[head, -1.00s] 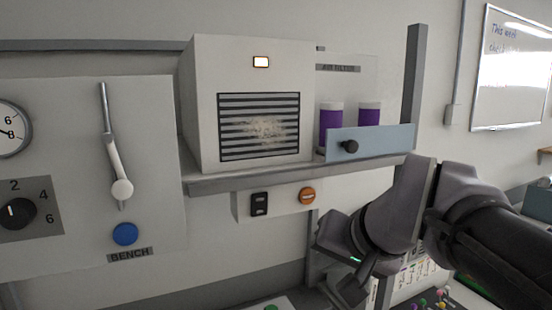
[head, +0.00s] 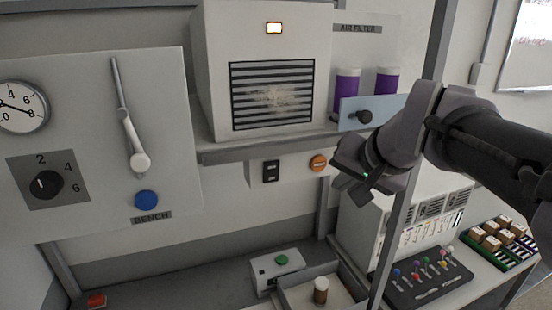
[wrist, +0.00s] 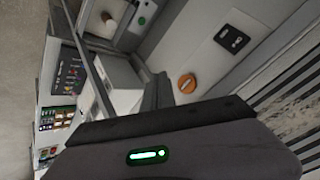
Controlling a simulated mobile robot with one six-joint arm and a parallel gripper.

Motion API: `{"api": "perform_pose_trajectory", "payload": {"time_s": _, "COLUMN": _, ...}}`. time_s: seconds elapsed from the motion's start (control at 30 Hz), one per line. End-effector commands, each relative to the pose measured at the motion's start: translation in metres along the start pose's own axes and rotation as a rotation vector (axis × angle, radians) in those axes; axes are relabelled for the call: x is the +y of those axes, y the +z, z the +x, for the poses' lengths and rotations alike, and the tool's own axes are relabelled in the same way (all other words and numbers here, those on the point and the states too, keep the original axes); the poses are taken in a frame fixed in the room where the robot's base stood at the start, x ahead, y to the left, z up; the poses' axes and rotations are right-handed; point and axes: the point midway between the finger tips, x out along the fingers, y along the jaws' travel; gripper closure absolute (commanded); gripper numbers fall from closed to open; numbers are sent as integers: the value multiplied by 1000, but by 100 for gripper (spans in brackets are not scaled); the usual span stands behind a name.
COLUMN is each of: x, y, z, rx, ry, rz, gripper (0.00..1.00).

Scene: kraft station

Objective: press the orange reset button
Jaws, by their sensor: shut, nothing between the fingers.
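The orange reset button (head: 318,163) is a round knob on the white panel under the shelf, right of a black rocker switch (head: 270,171). In the wrist view the orange button (wrist: 188,83) shows just beyond the dark gripper body, with the black switch (wrist: 232,39) up and to its right. My gripper (head: 349,184) is shut and empty. In the head view it appears just right of and slightly below the button, apart from it in the picture. The wrist view hides the fingertips behind the gripper body.
The air filter box (head: 268,60) stands on the shelf above the button, with a blue-grey drawer front (head: 375,110) and purple canisters beside it. A grey upright post (head: 400,215) stands near my arm. Below are a green button box (head: 281,264) and a tray with a brown jar (head: 321,290).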

Motion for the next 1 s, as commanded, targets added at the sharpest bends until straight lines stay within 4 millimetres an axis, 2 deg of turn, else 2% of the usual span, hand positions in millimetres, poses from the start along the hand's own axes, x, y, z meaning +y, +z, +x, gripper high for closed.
{"api": "perform_pose_trajectory", "payload": {"time_s": 0.2, "x": -17, "y": -17, "z": 20, "rx": 0, "ry": -1, "rz": -1, "gripper": 100}}
{"api": "perform_pose_trajectory", "payload": {"time_s": 0.4, "x": -24, "y": -24, "z": 32, "rx": 1, "ry": -1, "rz": -1, "gripper": 100}}
{"api": "perform_pose_trajectory", "payload": {"time_s": 1.0, "x": -25, "y": -25, "z": 34, "rx": 1, "ry": 0, "rz": 0, "gripper": 100}}
